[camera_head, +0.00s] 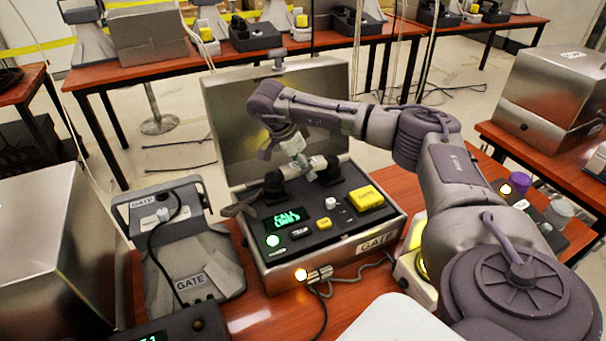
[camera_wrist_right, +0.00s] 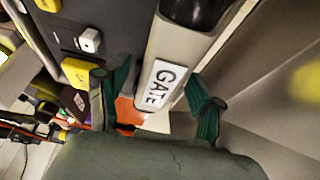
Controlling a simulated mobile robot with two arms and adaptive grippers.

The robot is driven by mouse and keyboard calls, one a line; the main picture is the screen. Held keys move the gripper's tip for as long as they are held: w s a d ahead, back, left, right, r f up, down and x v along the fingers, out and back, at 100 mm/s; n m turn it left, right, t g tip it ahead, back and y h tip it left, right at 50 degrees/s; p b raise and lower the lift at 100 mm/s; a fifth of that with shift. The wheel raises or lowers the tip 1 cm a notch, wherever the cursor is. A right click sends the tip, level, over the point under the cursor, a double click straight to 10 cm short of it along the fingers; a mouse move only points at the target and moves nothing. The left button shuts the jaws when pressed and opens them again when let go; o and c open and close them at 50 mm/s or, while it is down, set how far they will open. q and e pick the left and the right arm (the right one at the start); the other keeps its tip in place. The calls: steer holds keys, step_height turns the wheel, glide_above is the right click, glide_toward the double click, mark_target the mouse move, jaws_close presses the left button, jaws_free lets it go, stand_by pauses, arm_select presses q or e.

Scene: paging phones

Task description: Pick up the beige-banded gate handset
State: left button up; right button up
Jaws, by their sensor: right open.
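The beige-banded gate handset (camera_head: 318,163) lies across the back of an open metal case's black panel, its dark ends (camera_head: 273,186) showing. My right gripper (camera_head: 294,150) is just over its middle and hides part of it. In the right wrist view, the handset's pale beige grip (camera_wrist_right: 165,42) with a white GATE label (camera_wrist_right: 160,84) runs between the spread fingers of my right gripper (camera_wrist_right: 157,78). The fingers are open, one on each side; I cannot tell whether they touch it. My left gripper is not in view.
The case (camera_head: 360,262) has its lid (camera_head: 225,115) raised behind the handset. Its panel carries a yellow block (camera_head: 366,197), small buttons and a green display (camera_head: 285,219). A grey GATE stand (camera_head: 215,255) with a cable is at left, beside a closed metal box (camera_head: 50,250).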

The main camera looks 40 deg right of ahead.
steer(key=shift+f, duration=0.2)
stand_by(0.6)
jaws_close()
